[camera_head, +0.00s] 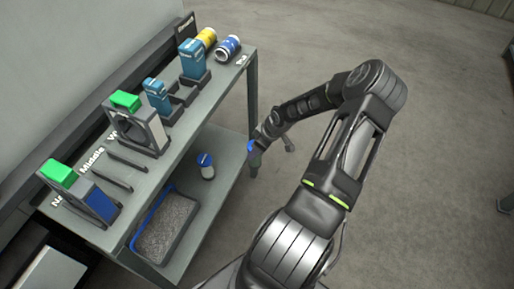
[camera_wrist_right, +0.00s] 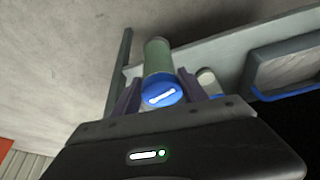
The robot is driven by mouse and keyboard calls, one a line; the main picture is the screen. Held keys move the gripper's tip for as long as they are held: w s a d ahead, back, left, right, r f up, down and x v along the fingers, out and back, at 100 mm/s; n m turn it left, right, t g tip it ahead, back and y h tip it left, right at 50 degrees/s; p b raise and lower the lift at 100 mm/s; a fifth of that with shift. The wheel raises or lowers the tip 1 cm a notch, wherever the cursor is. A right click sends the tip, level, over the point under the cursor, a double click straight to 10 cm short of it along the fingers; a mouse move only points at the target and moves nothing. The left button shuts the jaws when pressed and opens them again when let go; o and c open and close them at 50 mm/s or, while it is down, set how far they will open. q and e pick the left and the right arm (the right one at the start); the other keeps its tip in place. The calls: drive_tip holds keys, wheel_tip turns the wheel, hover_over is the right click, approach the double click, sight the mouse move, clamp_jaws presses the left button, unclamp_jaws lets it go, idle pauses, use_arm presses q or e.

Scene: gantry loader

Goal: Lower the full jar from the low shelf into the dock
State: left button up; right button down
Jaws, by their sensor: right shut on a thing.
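My right gripper (camera_wrist_right: 158,98) is shut on a jar with a blue lid (camera_wrist_right: 163,92) and green body (camera_wrist_right: 158,58). In the head view the held jar (camera_head: 255,158) is small and partly hidden, just off the right end of the low shelf (camera_head: 226,150), near the table leg. A second jar, pale with a blue lid (camera_head: 206,166), stands upright on the low shelf; a pale part behind the right finger (camera_wrist_right: 207,80) may be it. Dark holders stand on the table top (camera_head: 182,92); I cannot tell which is the dock. My left gripper is out of view.
A blue-rimmed tray of grey granules (camera_head: 187,232) lies on the low shelf. The top carries two green-topped frames (camera_head: 150,128), blue containers (camera_head: 192,60), and lying yellow (camera_head: 207,38) and blue-and-white (camera_head: 229,46) cans.

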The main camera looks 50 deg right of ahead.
drive_tip(key=shift+r+p, duration=1.15)
drive_tip(key=shift+r, duration=0.2)
